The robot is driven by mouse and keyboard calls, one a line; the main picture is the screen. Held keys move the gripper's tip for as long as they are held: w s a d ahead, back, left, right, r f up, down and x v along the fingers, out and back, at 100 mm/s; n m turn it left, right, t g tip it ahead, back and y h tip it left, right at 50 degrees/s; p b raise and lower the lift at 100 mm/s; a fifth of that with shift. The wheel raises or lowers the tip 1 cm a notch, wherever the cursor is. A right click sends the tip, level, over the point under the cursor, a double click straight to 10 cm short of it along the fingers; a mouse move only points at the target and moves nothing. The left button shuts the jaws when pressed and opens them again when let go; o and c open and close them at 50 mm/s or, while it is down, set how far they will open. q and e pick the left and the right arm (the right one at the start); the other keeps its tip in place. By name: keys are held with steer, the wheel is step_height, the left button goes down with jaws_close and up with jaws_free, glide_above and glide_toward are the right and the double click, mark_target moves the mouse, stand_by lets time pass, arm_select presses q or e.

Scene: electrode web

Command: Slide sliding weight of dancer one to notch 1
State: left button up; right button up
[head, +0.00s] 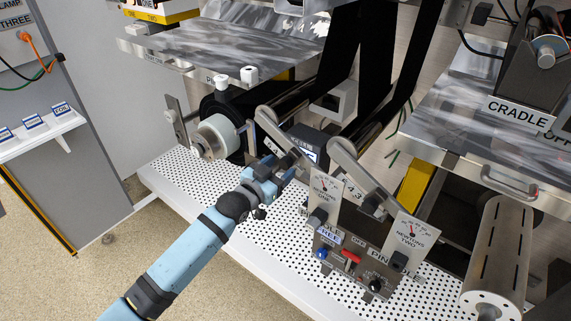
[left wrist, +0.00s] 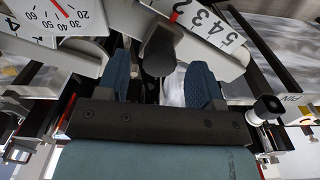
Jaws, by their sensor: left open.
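Dancer one's arm (head: 283,133) is a grey slanted bar with a number scale, left of the similar arm of dancer two (head: 358,170). My left gripper (head: 283,170), on its light blue arm, is at the lower part of dancer one's arm and hides some of it. In the left wrist view the gripper (left wrist: 160,82) is open, its blue fingers apart. A dark rounded knob (left wrist: 160,52), apparently the sliding weight, shows between and beyond the fingertips, beside the scale plate (left wrist: 210,25) reading 5 4 3. I cannot tell whether the fingers touch it. My right gripper is out of view.
Gauges for newtons one (head: 325,186) and newtons two (head: 410,231) stand by the lower arm ends. A control panel (head: 350,262) with a red lever is below. A metal roller (head: 217,136) is left of the gripper. The perforated white deck (head: 265,240) has bare room.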

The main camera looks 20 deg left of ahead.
mark_target(283, 166)
arm_select(q)
steer(key=shift+x, duration=1.5)
steer(key=c, duration=1)
steer(key=shift+o, duration=0.2)
steer(key=shift+s+d+f+p, duration=0.2)
steer(key=shift+d+f, duration=0.05)
steer(key=shift+d, duration=0.3)
steer(key=shift+s+d+f+p, duration=0.2)
steer(key=shift+d+f, duration=0.05)
steer(key=shift+d, duration=0.35)
steer(key=shift+s+d+f, duration=0.1)
steer(key=shift+d+f, duration=0.05)
steer(key=shift+d, duration=0.05)
steer(key=shift+f, duration=0.1)
steer(key=o, duration=0.9)
steer(key=shift+o, duration=0.3)
